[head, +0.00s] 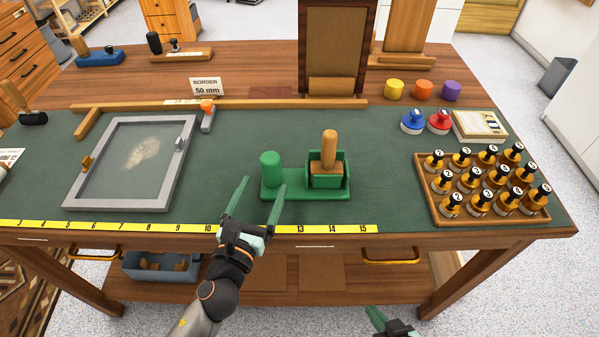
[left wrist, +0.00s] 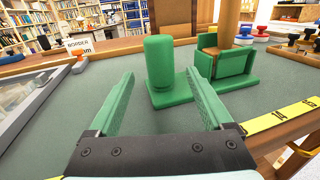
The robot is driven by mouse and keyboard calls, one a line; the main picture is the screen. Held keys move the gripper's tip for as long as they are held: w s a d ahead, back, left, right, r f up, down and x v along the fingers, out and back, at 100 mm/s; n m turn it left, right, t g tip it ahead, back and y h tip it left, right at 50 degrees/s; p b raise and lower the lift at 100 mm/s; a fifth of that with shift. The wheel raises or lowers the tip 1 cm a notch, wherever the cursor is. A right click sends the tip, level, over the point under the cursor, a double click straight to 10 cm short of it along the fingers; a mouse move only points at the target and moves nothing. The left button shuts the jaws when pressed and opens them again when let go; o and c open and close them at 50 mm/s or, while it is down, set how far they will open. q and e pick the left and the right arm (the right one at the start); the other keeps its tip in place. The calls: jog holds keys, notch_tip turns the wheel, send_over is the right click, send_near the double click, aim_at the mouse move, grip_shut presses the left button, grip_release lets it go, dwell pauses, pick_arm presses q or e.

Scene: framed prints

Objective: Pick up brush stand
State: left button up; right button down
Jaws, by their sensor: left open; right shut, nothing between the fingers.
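The green brush stand (head: 300,190) sits on the green mat near the middle of the table. It has a flat base, a rounded green post (head: 270,172) at its left, and a square holder (head: 313,171) at its right with a wooden-handled brush (head: 329,150) upright in it. My left gripper (head: 260,203) is open and empty just in front of the post. In the left wrist view, the stand's post (left wrist: 160,65) shows beyond and between the open fingers (left wrist: 163,95), apart from them. My right gripper (head: 376,318) is low at the bottom edge, partly cut off, away from the stand.
A grey frame (head: 188,155) lies left of the stand. A yellow ruler strip (head: 340,229) runs along the front edge. An upright wooden board (head: 332,45) stands behind.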

aim_at(268, 178)
pick_arm(q)
jog(key=x, duration=0.6)
jog(key=shift+w+d, duration=0.15)
jog(key=shift+w, duration=0.1)
jog(key=shift+f, duration=0.1)
grip_shut()
dwell(0.4)
